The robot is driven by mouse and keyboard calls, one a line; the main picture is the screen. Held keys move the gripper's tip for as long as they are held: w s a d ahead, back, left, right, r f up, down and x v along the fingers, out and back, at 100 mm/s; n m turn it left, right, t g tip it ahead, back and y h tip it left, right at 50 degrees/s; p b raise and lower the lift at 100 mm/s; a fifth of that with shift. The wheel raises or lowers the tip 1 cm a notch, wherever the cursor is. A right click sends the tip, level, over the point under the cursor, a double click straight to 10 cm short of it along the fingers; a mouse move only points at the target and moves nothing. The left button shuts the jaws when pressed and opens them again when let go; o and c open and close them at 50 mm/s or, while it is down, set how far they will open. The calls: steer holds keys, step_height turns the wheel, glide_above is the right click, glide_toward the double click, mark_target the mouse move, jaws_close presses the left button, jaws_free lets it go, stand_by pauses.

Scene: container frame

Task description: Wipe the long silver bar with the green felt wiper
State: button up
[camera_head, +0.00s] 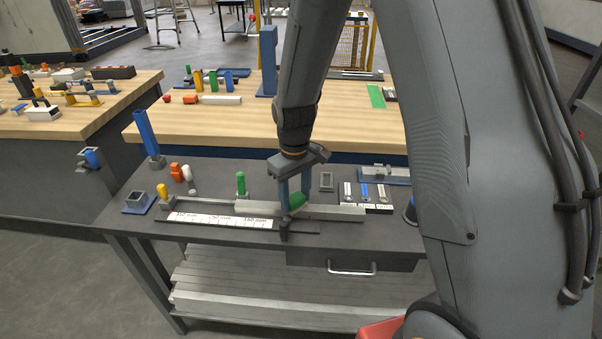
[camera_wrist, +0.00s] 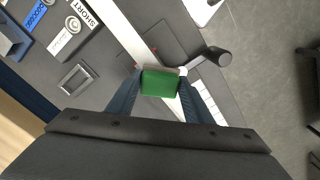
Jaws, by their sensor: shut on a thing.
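The green felt wiper (camera_head: 297,199) is held between the fingers of my gripper (camera_head: 291,200), which is shut on it. In the wrist view the wiper (camera_wrist: 160,83) shows as a green block between the fingertips (camera_wrist: 160,90). The long silver bar (camera_head: 335,212) lies along the dark workbench, running left and right under my gripper. In the wrist view the bar (camera_wrist: 124,34) runs diagonally and passes beneath the wiper. The wiper is over the bar; I cannot tell whether they touch. The wiper and fingers hide part of the bar.
A white scale (camera_head: 222,220) lies before the bar. A dark round-ended handle (camera_wrist: 216,57) stands beside the wiper. A green peg (camera_head: 240,183) stands behind the bar's left part, and a grey square frame (camera_head: 326,181) behind its right. A blue post (camera_head: 147,133) rises at the left.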

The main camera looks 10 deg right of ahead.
steer(key=shift+s+d, duration=0.2)
steer(key=shift+d, duration=0.25)
steer(key=shift+r+p, duration=0.3)
steer(key=shift+p, duration=0.1)
step_height(320, 180, up, 2)
steer(key=shift+p, duration=0.35)
steer(key=shift+r, duration=0.35)
steer(key=shift+r+p, duration=2.05)
steer(key=shift+r, duration=0.4)
